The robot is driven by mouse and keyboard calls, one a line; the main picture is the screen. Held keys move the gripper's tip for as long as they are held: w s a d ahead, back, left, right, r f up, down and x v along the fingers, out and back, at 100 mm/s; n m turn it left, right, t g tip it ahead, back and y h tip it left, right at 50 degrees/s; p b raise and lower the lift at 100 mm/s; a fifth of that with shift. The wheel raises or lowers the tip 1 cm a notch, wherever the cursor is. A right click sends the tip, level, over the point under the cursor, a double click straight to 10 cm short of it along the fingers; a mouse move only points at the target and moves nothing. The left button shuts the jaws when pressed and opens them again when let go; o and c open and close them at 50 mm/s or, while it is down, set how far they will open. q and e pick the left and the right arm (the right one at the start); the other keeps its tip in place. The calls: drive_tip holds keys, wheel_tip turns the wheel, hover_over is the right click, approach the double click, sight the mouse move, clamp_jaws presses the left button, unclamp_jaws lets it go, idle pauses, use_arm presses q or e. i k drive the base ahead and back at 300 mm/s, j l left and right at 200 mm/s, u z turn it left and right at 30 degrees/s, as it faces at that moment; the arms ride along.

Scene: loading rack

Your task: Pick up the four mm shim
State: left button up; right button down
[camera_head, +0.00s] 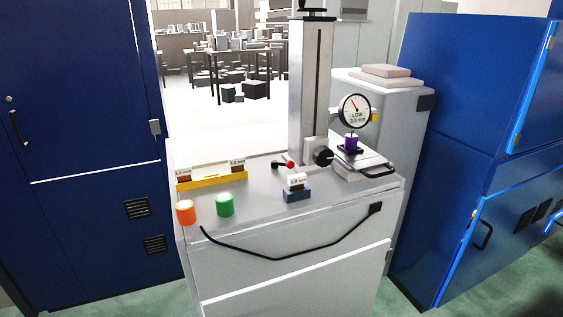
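A small blue block (297,195) with a white label stands on the grey machine top; its label text is too small to read surely, though it ends in "mm". A yellow rack (211,182) lies at the left back of the top, with dark brown pieces and white "mm" labels at its left and right ends. I cannot tell for sure which piece is the four mm shim. A purple part (351,143) sits under a round dial gauge (355,110) reading "LOW 3.0 mm". Neither of my grippers is in view.
An orange cylinder (186,212) and a green cylinder (224,205) stand at the front left of the machine top (258,213). A grey column (310,90) rises behind. A red-tipped lever (285,164) is near its foot. Blue cabinets stand left (80,90) and right (465,90).

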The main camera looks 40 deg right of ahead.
sight(297, 181)
drive_tip(key=z, duration=1.25)
